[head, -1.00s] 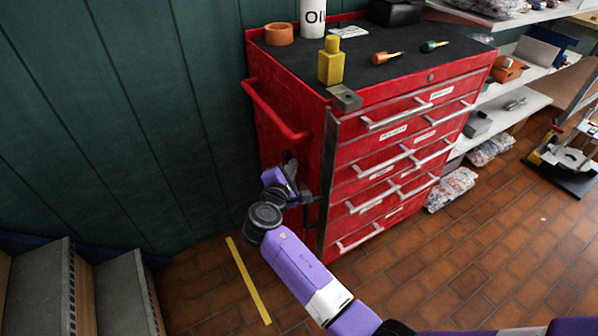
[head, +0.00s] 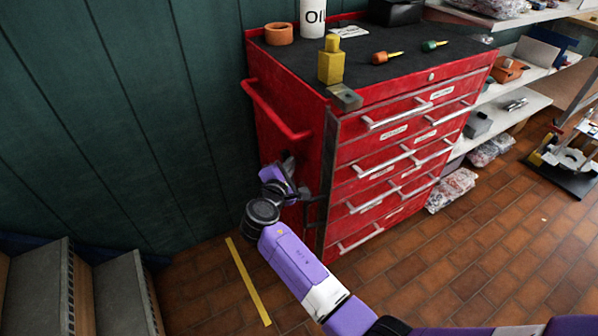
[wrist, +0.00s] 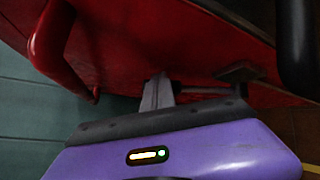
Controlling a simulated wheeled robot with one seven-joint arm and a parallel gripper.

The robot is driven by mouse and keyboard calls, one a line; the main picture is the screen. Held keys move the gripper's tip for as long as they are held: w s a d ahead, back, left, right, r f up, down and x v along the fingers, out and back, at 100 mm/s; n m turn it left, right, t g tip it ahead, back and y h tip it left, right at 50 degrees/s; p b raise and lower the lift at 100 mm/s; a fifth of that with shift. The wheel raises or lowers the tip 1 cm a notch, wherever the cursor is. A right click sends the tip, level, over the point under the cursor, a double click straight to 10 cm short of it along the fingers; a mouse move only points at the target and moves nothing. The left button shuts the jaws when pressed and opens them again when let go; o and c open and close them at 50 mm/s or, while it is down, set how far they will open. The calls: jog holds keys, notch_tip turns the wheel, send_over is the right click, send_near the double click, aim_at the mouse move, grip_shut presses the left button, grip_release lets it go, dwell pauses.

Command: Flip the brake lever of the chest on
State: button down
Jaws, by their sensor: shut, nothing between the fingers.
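The red chest (head: 345,130) stands against the green wall in the head view. My gripper (head: 290,162) is at its left side, below the red push handle (head: 275,112). In the wrist view my gripper's fingers (wrist: 158,90) are shut and empty, pointing toward the chest's red side. A dark bracket with a thin bar (wrist: 238,73), apparently the brake lever, is just right of the fingers. It seems to show in the head view as a dark piece (head: 312,198) low beside the front edge. I cannot tell whether the fingers touch it, or its exact setting.
The push handle (wrist: 60,45) juts out left of the fingers in the wrist view. Steps (head: 110,290) are at lower left.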

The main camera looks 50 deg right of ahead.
aim_at(283, 157)
jog(key=shift+w+d+b, duration=0.25)
jog(key=shift+w+b, duration=0.2)
jog(key=shift+w, duration=0.3)
jog(key=shift+w+d+b, duration=0.2)
jog(key=shift+w+b, duration=0.2)
jog(key=shift+w, duration=0.35)
jog(key=shift+w+d+b, duration=0.25)
jog(key=shift+w+b, duration=0.2)
jog(key=shift+w, duration=0.3)
dwell(2.2)
jog(key=shift+s+a+r+p, duration=0.1)
jog(key=shift+s+a+p, duration=0.05)
jog(key=shift+s+p, duration=0.25)
jog(key=s+a+p, duration=0.3)
jog(key=s+p, duration=0.4)
jog(key=s, duration=0.4)
jog(key=shift+s+a, duration=0.15)
dwell(1.1)
jog(key=shift+s+a+p, duration=0.25)
jog(key=shift+s+p, duration=0.1)
jog(key=shift+s, duration=0.45)
jog(key=shift+s+a+p, duration=0.2)
jog(key=shift+s+p, duration=0.15)
jog(key=shift+s, duration=0.45)
jog(key=shift+s+a+p, duration=0.25)
jog(key=shift+s+p, duration=0.1)
jog(key=shift+s, duration=0.45)
